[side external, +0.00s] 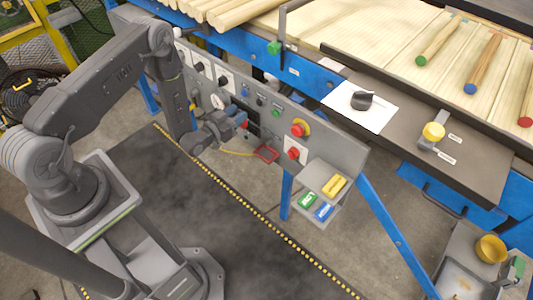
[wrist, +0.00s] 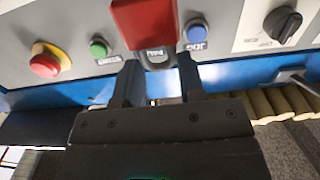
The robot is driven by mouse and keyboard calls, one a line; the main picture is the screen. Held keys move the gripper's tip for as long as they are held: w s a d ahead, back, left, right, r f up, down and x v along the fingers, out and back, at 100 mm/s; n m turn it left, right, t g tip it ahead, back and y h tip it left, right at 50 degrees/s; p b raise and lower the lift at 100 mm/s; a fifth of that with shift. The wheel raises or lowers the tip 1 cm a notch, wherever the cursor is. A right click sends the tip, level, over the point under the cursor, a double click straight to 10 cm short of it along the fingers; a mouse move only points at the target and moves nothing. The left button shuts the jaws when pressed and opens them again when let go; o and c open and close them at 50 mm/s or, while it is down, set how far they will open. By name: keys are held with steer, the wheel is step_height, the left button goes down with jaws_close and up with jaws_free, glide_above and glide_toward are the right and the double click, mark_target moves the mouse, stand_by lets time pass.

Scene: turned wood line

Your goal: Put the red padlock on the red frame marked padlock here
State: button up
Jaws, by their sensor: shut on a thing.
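My gripper (wrist: 157,75) is shut on the red padlock (wrist: 145,22), whose red body lies past the fingertips, at the top of the wrist view. The red frame (side external: 266,153) shows low by the panel's bottom edge, right of and below my gripper. It looks empty; its wording is unreadable. It does not show in the wrist view.
The panel (side external: 345,152) carries knobs and buttons, including a red emergency button (side external: 299,129) and another red button (side external: 292,153). A small shelf (side external: 333,167) at its right end holds yellow, green and blue labelled pieces. The dark floor mat (side external: 190,230) is clear.

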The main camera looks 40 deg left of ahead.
steer(key=s+a+f, duration=0.1)
steer(key=a+f, duration=0.1)
steer(key=a, duration=0.1)
glide_above(266, 153)
steer(key=s, duration=0.2)
step_height(266, 153, down, 7)
steer(key=shift+s+d+r, duration=0.1)
steer(key=shift+d+r, duration=0.05)
steer(key=shift+f, duration=2)
steer(key=shift+f, duration=0.15)
steer(key=o, duration=1)
